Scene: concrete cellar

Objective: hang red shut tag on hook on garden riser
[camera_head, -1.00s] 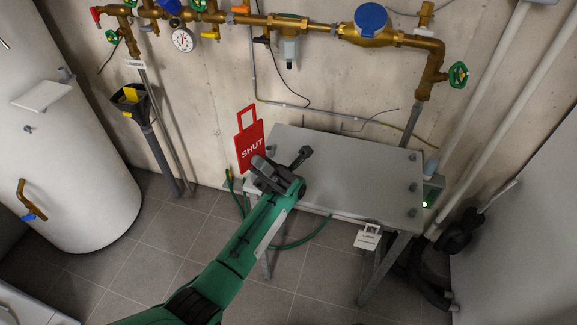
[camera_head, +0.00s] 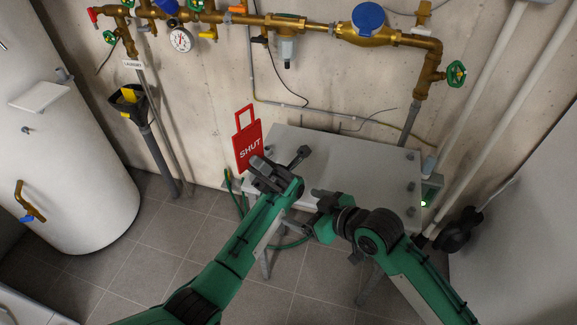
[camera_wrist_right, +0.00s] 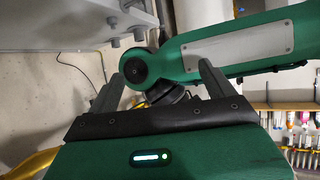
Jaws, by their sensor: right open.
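The red tag (camera_head: 248,146), lettered SHUT and with a square loop at its top, stands tilted in front of the wall at the grey bench's left end. My left gripper (camera_head: 263,163) meets the tag's lower right edge and appears shut on it. My right gripper (camera_head: 318,202) is just right of my left gripper, over the bench's front edge. In the right wrist view its two fingers (camera_wrist_right: 158,90) are apart and empty, with my green left arm behind them. I cannot make out a hook or tell which pipe is the garden riser.
Brass pipework (camera_head: 250,20) with several valves and a gauge (camera_head: 180,40) runs along the wall above. A grey bench (camera_head: 355,165) stands below it. A white tank (camera_head: 60,150) is at left. A funnel drain (camera_head: 130,100) stands beside a pipe labelled LAUNDRY.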

